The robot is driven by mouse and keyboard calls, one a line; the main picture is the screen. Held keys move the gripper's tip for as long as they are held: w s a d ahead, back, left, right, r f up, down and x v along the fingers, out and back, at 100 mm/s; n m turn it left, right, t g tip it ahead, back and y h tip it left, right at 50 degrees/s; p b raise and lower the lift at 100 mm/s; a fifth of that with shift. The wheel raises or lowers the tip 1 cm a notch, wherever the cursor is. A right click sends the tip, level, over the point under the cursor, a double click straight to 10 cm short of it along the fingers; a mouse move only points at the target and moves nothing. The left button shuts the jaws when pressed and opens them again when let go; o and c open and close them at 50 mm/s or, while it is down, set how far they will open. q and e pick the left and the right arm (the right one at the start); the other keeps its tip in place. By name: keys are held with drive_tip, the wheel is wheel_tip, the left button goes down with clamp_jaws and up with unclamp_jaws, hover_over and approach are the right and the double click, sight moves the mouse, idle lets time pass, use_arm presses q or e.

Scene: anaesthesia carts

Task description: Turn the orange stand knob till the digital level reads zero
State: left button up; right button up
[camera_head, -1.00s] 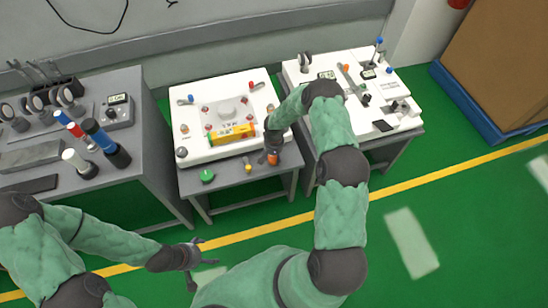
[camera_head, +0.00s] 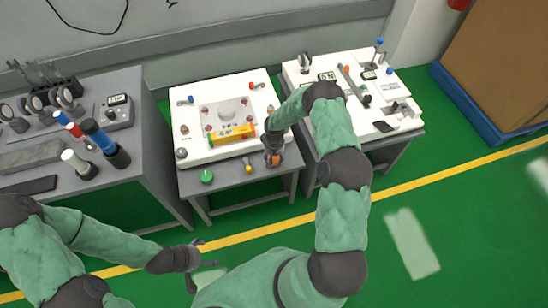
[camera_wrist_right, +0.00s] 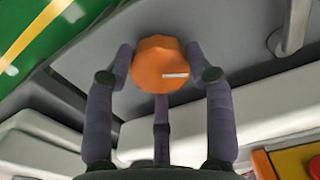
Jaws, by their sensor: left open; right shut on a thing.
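The orange knob (camera_wrist_right: 160,64) sits between the fingers of my right gripper (camera_wrist_right: 163,75), which is shut on it. It has a faceted rim and a short white mark, pointing toward the right in the right wrist view. In the head view the orange knob (camera_head: 273,160) shows at the front right of the middle bench. The yellow digital level (camera_head: 232,137) lies on the white top plate (camera_head: 190,150) of that bench; its reading is too small to tell. My left gripper (camera_head: 203,266) is open and empty, over the green floor.
A green knob (camera_head: 206,176) and a small yellow-topped item (camera_head: 248,167) stand on the grey front ledge. Grey bench (camera_head: 150,120) with tools stands left. A white bench (camera_head: 310,75) with instruments stands right. Green floor in front is free.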

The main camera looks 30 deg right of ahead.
sight(274, 160)
drive_tip(key=shift+s+a+f, duration=0.3)
drive_tip(key=shift+s+f, duration=0.05)
drive_tip(key=shift+s, duration=0.25)
drive_tip(key=o, duration=1.2)
drive_tip(key=shift+c, duration=0.2)
drive_tip(key=shift+w+d+r, duration=0.1)
drive_tip(key=shift+w+r, duration=0.05)
drive_tip(key=shift+w+r, duration=0.1)
drive_tip(key=shift+d+r, duration=0.1)
drive_tip(key=shift+w+r, duration=0.1)
drive_tip(key=shift+r, duration=0.2)
wheel_tip(274, 160, up, 11)
